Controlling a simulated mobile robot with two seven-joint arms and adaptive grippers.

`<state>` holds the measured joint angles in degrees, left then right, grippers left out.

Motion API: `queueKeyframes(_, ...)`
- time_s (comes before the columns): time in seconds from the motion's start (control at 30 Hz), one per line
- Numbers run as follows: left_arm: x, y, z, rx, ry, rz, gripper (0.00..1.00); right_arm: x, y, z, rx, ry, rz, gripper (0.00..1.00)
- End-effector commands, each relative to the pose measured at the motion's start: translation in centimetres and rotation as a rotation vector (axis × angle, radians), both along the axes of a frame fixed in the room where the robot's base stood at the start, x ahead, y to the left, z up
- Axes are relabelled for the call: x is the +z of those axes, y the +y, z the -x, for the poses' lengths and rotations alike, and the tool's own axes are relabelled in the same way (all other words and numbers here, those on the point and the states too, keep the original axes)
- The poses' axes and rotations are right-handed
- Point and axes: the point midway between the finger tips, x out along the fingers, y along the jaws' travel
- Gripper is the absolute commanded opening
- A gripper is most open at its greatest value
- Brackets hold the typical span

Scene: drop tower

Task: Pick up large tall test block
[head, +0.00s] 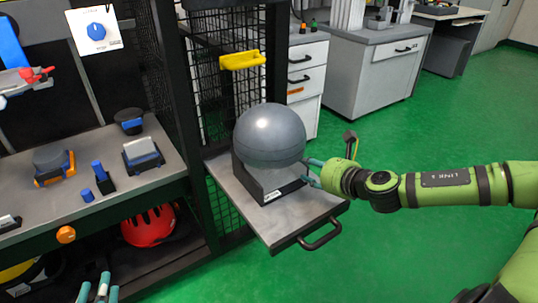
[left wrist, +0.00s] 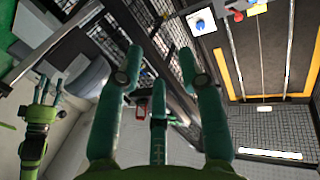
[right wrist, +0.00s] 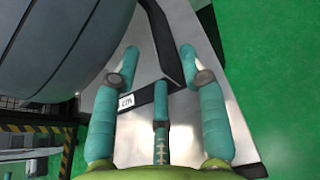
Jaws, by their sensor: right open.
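I cannot tell which thing is the large tall test block. A big grey sphere (head: 270,134) sits in a dark cradle (head: 265,186) on the pull-out tray (head: 300,222). My right gripper (head: 312,172) is open and empty beside the cradle, on its right side. In the right wrist view the sphere (right wrist: 60,50) fills the upper left, and the cradle's labelled edge shows between the fingers. My left gripper (head: 98,290) is low at the left bottom edge, only its fingertips showing. In the left wrist view its fingers (left wrist: 161,60) are apart and empty.
A bench (head: 110,205) at left holds a grey-and-orange block (head: 53,166), a grey-topped block (head: 143,155), a blue-and-black piece (head: 102,177) and a small blue piece (head: 87,195). A red helmet (head: 148,226) lies below. A mesh-sided frame stands between bench and tray. Green floor is clear at right.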

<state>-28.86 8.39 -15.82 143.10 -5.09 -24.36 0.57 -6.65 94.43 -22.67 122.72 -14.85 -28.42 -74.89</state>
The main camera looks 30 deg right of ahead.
Motion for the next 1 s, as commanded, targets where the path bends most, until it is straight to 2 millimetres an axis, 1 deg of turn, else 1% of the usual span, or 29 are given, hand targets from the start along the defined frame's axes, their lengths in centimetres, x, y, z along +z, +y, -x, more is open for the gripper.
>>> queueKeyframes(0.07, 0.5, -0.2, 0.0, -0.005, -0.029, 0.007, 0.38, -0.1, 0.0, -0.1, 0.001, -0.001, -0.001, 0.43)
queueKeyframes(0.17, 1.9, -0.6, 0.2, -0.018, -0.105, 0.027, 0.38, -0.2, 0.0, -0.4, -0.003, -0.004, -0.003, 0.43)
queueKeyframes(0.27, 4.0, -1.2, 0.6, -0.037, -0.211, 0.056, 0.38, -0.5, -0.1, -0.9, -0.009, -0.005, -0.002, 0.43)
queueKeyframes(0.47, 7.9, -2.0, 2.2, -0.075, -0.423, 0.115, 0.38, -0.9, -0.1, -1.9, -0.009, -0.005, -0.002, 0.43)
queueKeyframes(0.63, 10.9, -2.5, 4.2, -0.106, -0.595, 0.166, 0.38, -1.1, 0.2, -2.8, -0.002, -0.004, -0.007, 0.43)
queueKeyframes(0.8, 11.6, -2.5, 4.7, -0.113, -0.630, 0.177, 0.38, -1.6, 0.2, -4.2, -0.006, -0.007, -0.007, 0.43)
queueKeyframes(1.0, 12.0, -2.5, 5.0, -0.116, -0.651, 0.184, 0.38, -1.9, 0.4, -4.8, 0.000, -0.002, -0.002, 0.43)
